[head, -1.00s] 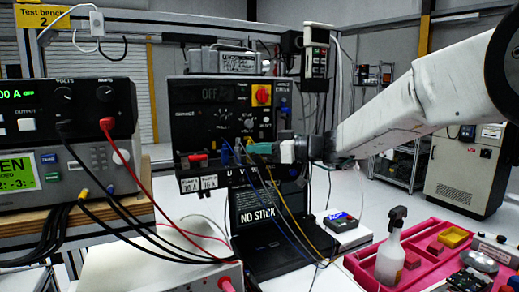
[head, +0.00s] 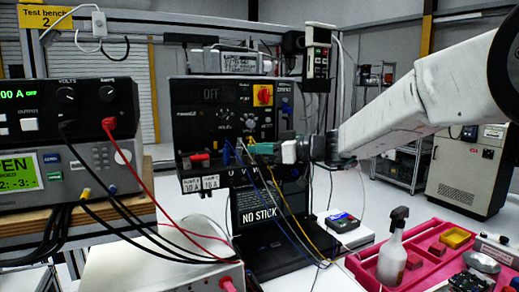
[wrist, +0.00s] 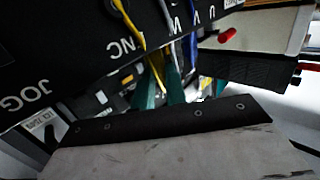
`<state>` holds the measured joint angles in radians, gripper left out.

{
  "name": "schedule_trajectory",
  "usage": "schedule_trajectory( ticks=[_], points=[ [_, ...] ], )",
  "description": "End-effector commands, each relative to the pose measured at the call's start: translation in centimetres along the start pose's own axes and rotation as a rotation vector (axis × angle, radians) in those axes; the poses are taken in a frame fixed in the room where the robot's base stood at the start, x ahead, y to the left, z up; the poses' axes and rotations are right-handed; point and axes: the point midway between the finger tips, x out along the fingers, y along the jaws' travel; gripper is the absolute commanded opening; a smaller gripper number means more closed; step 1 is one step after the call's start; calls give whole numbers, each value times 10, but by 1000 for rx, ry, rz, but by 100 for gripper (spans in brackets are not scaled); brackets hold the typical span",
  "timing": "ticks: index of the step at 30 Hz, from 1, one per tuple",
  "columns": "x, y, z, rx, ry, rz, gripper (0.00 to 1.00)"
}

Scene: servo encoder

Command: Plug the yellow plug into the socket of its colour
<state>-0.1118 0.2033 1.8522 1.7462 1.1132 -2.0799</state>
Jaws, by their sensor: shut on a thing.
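My gripper (head: 258,148) has green fingers and reaches in from the right to the front of the black control panel (head: 212,120). It is shut on the yellow plug, which is mostly hidden by the fingers. The plug's yellow cable (head: 283,205) hangs down from the fingers. In the wrist view the fingers (wrist: 158,88) close around the yellow cable (wrist: 131,28) side, under the panel's lettered edge. The yellow socket is hidden, and I cannot tell whether the plug touches it. Blue plugs (head: 227,153) stand in the panel just left of my fingers.
Blue cables (head: 268,205) hang beside the yellow one, over a black laptop (head: 255,215). Power supplies (head: 60,120) with black and red leads stand at left. A pink tray (head: 425,262) with a spray bottle (head: 392,250) lies at lower right.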

Motion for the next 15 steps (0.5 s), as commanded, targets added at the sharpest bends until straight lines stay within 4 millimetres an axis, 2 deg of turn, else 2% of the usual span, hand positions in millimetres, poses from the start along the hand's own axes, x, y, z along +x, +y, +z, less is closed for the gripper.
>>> schedule_trajectory(
  ticks=[13,14,15],
  points=[
    [0,0,3,0,0,0,0],
    [0,0,4,0,0,0,16],
    [0,0,4,0,0,0,27]
  ],
)
